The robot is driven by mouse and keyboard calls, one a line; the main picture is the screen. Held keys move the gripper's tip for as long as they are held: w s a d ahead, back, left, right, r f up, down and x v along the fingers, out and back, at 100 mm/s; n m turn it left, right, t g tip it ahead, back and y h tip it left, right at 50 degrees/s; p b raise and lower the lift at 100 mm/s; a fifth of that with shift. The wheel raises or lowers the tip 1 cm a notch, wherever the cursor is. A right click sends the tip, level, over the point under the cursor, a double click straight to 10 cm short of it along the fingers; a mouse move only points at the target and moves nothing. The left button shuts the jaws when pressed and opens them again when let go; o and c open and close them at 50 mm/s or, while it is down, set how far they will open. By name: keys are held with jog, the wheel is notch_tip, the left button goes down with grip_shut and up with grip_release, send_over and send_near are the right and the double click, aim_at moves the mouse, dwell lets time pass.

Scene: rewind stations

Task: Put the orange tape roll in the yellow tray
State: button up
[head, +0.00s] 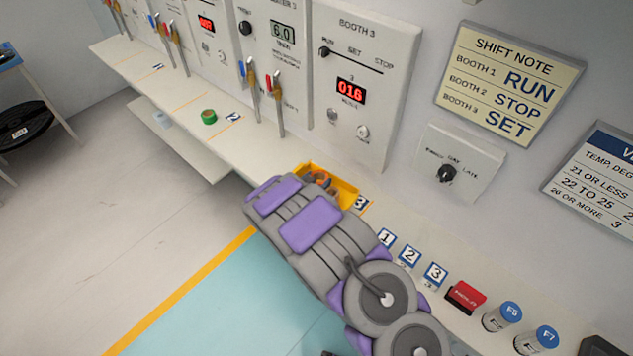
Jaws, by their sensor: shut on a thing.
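The yellow tray (346,190) is on the white shelf below the booth 3 panel, partly hidden behind my arm. The orange tape roll (318,177) shows as a small orange patch at the tray, seen over the top of my arm. My gripper (322,183) is at the tray, shut on the orange roll, with only small parts of it in sight. My arm hides most of the gripper and the roll's lower side. I cannot tell whether the roll touches the tray floor.
A green tape roll (209,116) lies farther left on the shelf. Number cards, a red box (465,296) and blue-capped jars (502,316) stand along the shelf to the right. Levers (277,100) stick out along the wall panels. The floor at left is open.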

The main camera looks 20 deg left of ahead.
jog(key=shift+a, duration=0.5)
jog(key=o, duration=0.8)
jog(key=shift+a+f, duration=0.2)
jog(key=shift+a, duration=0.2)
jog(key=shift+d+r, duration=0.25)
jog(key=shift+d, duration=0.2)
jog(key=shift+s+d+r, duration=0.1)
jog(key=shift+s+r, duration=0.1)
jog(key=shift+s, duration=0.1)
jog(key=v, duration=0.3)
jog(key=p+v, duration=0.1)
jog(key=v, duration=0.2)
jog(key=a+p+v, duration=0.1)
jog(key=v, duration=0.3)
jog(key=shift+f, duration=0.1)
jog(key=shift+s+d+r, duration=0.25)
jog(key=shift+s+d, duration=0.15)
jog(key=shift+s, duration=0.25)
jog(key=shift+a, duration=0.2)
